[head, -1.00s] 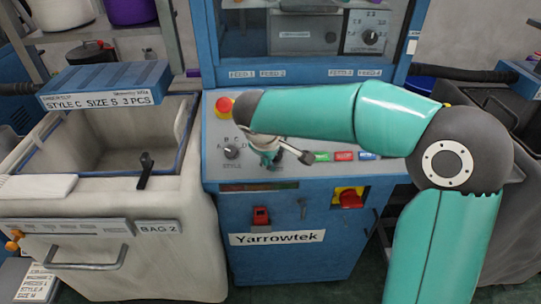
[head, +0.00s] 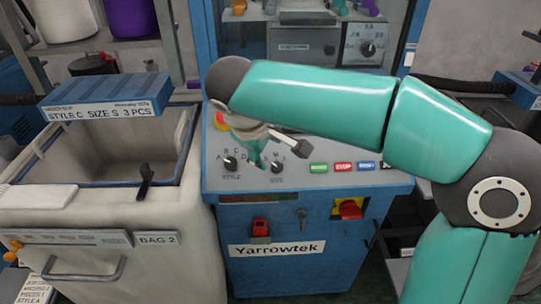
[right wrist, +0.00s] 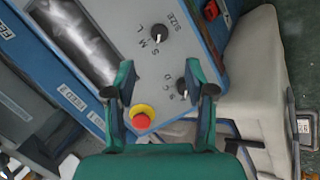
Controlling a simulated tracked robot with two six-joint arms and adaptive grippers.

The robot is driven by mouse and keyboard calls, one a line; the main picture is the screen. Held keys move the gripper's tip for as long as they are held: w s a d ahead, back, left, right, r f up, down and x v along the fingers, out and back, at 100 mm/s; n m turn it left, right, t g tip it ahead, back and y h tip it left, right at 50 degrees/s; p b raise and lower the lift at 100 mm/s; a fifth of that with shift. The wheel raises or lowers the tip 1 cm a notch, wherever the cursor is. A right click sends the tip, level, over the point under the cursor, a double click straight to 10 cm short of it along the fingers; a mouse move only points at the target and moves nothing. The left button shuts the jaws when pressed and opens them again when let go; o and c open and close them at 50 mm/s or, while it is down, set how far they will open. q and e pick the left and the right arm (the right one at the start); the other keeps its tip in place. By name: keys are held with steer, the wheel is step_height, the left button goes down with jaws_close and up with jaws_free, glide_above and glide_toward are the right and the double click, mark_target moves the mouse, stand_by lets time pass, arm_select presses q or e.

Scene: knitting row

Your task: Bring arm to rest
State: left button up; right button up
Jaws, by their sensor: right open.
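My right arm's teal links cross the head view from the lower right. My right gripper (head: 275,152) hangs over the sloped control panel (head: 350,183), near the STYLE and SIZE knobs, partly hidden behind its own wrist. In the right wrist view the right gripper (right wrist: 160,92) is open, with nothing between its fingers. The SIZE knob (right wrist: 160,33) and the STYLE knob (right wrist: 182,86) lie beyond the fingers. The red emergency button (right wrist: 142,119) on its yellow collar shows near the left finger. My left gripper is not in view.
An open beige bin (head: 110,215) marked BAG 2 stands left of the blue Yarrowtek cabinet (head: 270,270). A blue box (head: 105,90) labelled STYLE C SIZE S 3 PCS sits at the bin's back. Coloured buttons (head: 343,167) line the panel's right side. Another bin stands at the right edge.

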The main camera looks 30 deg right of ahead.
steer(key=shift+s+a+r, duration=0.15)
steer(key=shift+r, duration=0.25)
steer(key=a+f+n+g+y+p, duration=0.1)
steer(key=a+f+y, duration=0.3)
steer(key=f, duration=0.7)
steer(key=a+f+g+y+p, duration=0.1)
steer(key=a+f, duration=0.5)
steer(key=f, duration=0.5)
steer(key=s+a+f+m+y+p, duration=0.1)
steer(key=s+f+m, duration=0.3)
steer(key=s+f, duration=0.4)
steer(key=s+a+f+m+g+y+p, duration=0.1)
steer(key=s+a+f+m+y, duration=0.2)
steer(key=s+f, duration=0.5)
step_height(320, 180, down, 4)
steer(key=shift+s+a+f+m+p, duration=0.1)
steer(key=shift+s+a+m+p, duration=0.25)
steer(key=shift+a, duration=0.25)
